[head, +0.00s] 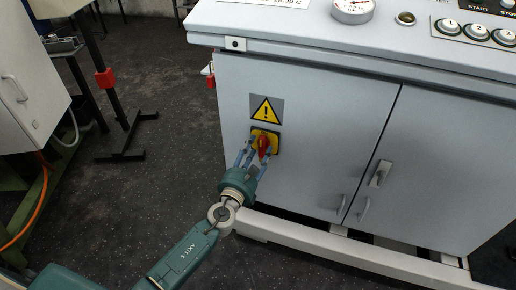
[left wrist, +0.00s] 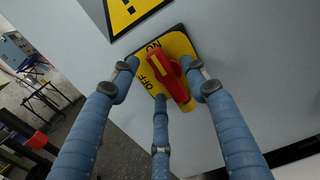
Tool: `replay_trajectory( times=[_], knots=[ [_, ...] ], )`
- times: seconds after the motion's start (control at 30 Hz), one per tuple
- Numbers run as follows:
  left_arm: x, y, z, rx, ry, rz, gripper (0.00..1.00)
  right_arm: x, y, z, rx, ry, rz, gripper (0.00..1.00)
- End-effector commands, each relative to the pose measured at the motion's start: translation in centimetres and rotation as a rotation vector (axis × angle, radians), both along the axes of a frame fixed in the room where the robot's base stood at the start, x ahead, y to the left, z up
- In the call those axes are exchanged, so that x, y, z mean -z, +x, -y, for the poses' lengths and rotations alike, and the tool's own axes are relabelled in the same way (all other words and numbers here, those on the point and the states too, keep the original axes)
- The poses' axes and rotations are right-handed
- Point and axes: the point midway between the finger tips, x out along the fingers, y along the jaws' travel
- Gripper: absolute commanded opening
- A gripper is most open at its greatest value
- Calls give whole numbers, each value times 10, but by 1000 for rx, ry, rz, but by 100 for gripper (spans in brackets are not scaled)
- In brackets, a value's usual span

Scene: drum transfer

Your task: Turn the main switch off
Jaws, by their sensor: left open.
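The main switch is a red rotary knob (head: 264,145) on a yellow plate (head: 274,137), mounted on the grey cabinet front below a yellow warning triangle (head: 265,110). In the left wrist view the red knob (left wrist: 173,81) sits slanted on the plate, with ON and OFF lettering beside it. I cannot tell for sure which mark it points to. My left gripper (head: 253,153) is open in front of the switch. In the left wrist view its three blue fingers (left wrist: 160,72) are spread around the knob; contact is unclear. My right gripper is not in view.
The grey cabinet (head: 310,105) has door handles (head: 379,174) to the right of the switch. Its top carries a gauge (head: 352,10) and several push buttons (head: 476,33). A white cabinet (head: 30,85) and a dark stand (head: 122,155) are at the left. The floor between is clear.

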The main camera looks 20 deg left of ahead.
Motion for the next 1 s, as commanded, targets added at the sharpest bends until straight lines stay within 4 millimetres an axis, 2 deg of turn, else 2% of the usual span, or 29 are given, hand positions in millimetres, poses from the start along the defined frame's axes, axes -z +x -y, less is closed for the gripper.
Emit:
replay_trajectory(
  times=[0.2, 0.47, 0.7, 1.0],
  knots=[
    [1, 16, 0, 0, -1, 0, 46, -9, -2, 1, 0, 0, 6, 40],
    [1, 17, 1, 0, -1, -1, 46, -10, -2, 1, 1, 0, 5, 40],
    [1, 17, 1, 0, -1, -1, 1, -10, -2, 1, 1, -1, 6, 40],
    [1, 17, 0, 0, -26, -2, 0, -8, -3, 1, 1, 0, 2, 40]
  ],
)
